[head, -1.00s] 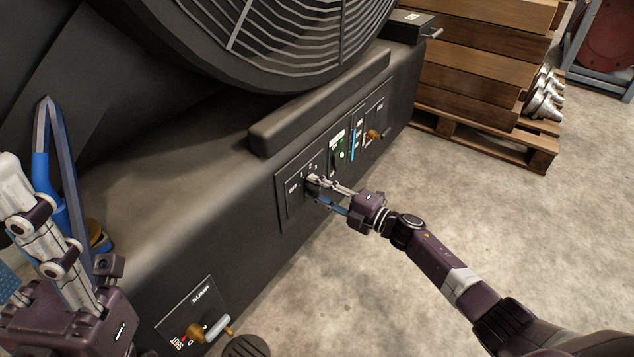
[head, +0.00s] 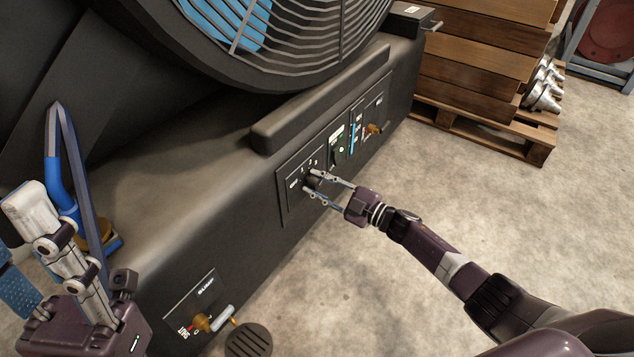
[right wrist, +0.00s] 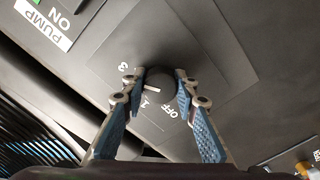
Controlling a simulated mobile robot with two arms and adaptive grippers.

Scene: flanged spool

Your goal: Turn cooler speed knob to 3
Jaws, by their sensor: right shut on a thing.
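The cooler speed knob (right wrist: 160,82) is a dark round knob on a grey panel (right wrist: 215,65) on the cooler's side. In the right wrist view a white line on it points left and slightly down, between the 3 and a digit lower down. OFF is printed below right. My right gripper (right wrist: 162,88) has a finger on each side of the knob and is shut on it; this gripper also shows in the head view (head: 311,183). My left gripper is partly visible at the lower left of the head view, away from the panel; its fingertips are unclear.
A green-marked pump switch panel (head: 338,145) and a brass-coloured valve (head: 374,129) are beside the knob panel. A sump valve (head: 203,322) is low on the left. The fan grille (head: 300,45) is above. A pallet (head: 480,128) with wooden boards stands behind. The floor at right is clear.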

